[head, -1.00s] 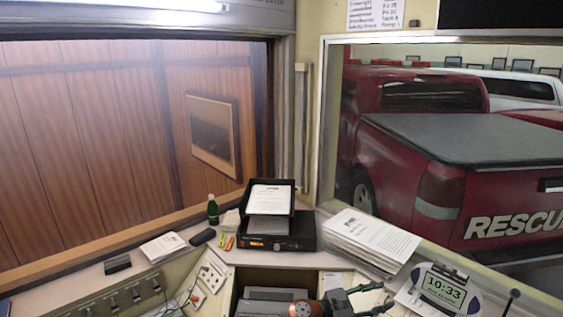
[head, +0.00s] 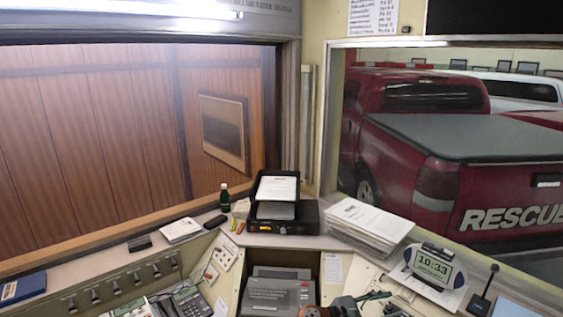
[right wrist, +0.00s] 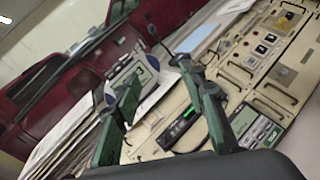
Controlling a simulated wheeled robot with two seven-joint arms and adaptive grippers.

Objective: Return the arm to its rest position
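My right gripper (head: 384,303) shows at the bottom edge of the head view, over the near part of the console, below and left of the digital clock (head: 433,265). In the right wrist view its two dark green fingers are spread well apart, and the gripper (right wrist: 165,92) is open with nothing held between them. Behind the fingers lie the clock (right wrist: 146,72) and a black handheld device (right wrist: 180,128) on the console panel. My left arm and gripper are in neither view.
A black paper tray unit (head: 284,225) stands at the back corner, with a paper stack (head: 368,222) to its right. A desk microphone (head: 482,300) stands at the far right. A telephone (head: 187,302) and a grey machine (head: 278,292) are at the front. A green bottle (head: 224,197) stands behind.

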